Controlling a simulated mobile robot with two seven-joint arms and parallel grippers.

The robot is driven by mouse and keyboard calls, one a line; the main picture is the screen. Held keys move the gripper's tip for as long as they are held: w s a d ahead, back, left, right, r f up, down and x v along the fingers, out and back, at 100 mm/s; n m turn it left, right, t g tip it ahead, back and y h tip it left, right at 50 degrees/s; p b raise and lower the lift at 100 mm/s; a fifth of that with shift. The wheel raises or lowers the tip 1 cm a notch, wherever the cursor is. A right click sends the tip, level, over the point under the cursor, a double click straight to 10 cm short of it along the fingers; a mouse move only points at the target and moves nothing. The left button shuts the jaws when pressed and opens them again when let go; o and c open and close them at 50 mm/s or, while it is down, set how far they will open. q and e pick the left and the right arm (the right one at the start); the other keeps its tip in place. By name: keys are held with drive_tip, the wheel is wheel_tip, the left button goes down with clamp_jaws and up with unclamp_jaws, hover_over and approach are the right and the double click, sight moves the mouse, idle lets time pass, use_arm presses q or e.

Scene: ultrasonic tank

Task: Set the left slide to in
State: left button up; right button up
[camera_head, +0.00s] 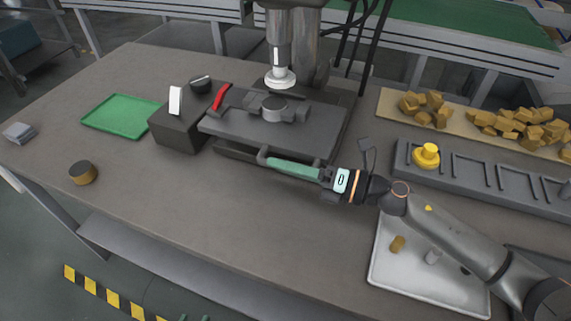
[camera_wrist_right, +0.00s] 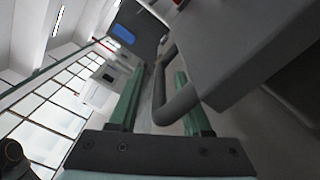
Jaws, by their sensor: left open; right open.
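A grey bent handle (camera_head: 262,156) sits at the front of a dark flat slide (camera_head: 232,152) under the press's dark top plate (camera_head: 225,122). Which slide counts as the left one I cannot tell. My right gripper (camera_head: 272,164) is open at the handle, reaching in from the right. In the right wrist view the handle (camera_wrist_right: 168,95) lies between the two green fingers of this gripper (camera_wrist_right: 160,74); contact is unclear. The fingers and wrist hide part of the slide's front. My left gripper (camera_head: 194,318) shows only its green fingertips at the bottom edge, apart and away from the slide.
A green tray (camera_head: 120,116) and a round tan-sided puck (camera_head: 83,173) lie left. A white tray (camera_head: 385,275) lies under my right arm.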

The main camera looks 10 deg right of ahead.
drive_tip(key=c, duration=0.7)
drive_tip(key=shift+r, duration=0.1)
clamp_jaws()
